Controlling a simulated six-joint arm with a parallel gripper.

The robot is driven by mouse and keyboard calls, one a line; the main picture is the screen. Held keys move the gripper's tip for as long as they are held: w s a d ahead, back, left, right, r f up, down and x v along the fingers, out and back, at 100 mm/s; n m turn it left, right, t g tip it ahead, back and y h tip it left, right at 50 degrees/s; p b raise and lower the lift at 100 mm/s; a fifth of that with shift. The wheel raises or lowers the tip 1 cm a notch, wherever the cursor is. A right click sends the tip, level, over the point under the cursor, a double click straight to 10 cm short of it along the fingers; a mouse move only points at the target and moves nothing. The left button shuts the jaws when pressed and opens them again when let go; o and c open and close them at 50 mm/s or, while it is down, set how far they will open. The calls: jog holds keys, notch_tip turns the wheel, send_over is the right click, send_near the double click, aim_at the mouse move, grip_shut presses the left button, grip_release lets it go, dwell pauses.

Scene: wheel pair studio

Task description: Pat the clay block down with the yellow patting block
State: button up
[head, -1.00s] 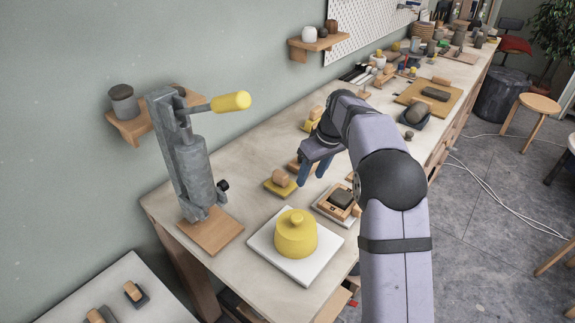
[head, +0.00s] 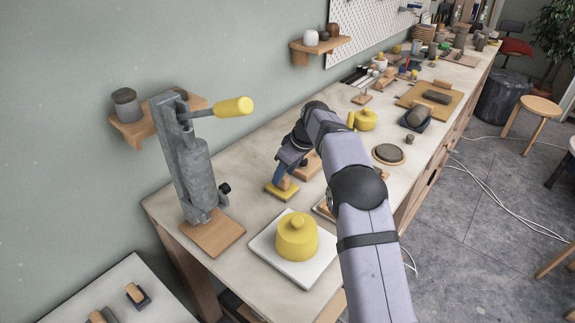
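The yellow patting block (head: 281,192) lies flat on the bench, a yellow plate with a wooden grip (head: 290,184) on top. My gripper (head: 283,176) is lowered over it from above, with a blue finger right beside the wooden grip. The other finger is hard to make out, so I cannot tell whether the fingers touch the grip or are closed. The dark clay block in its wooden frame stood right of the patting block; my arm now hides it. Only a corner of its pale board and frame (head: 321,208) shows left of my arm.
A yellow lidded pot (head: 296,241) on a white board (head: 274,265) stands in front. A grey lever press (head: 187,160) with a yellow handle is at the left. A yellow pot (head: 364,121) and a dark round piece (head: 388,153) are beyond my arm.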

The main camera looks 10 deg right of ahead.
jog(key=shift+p+x, duration=0.4)
jog(key=shift+x, duration=1.3)
grip_shut()
jog(key=shift+c, duration=1.9)
grip_release()
jog(key=shift+r, duration=0.2)
jog(key=shift+r+p, duration=0.5)
jog(key=shift+p, duration=0.1)
grip_shut()
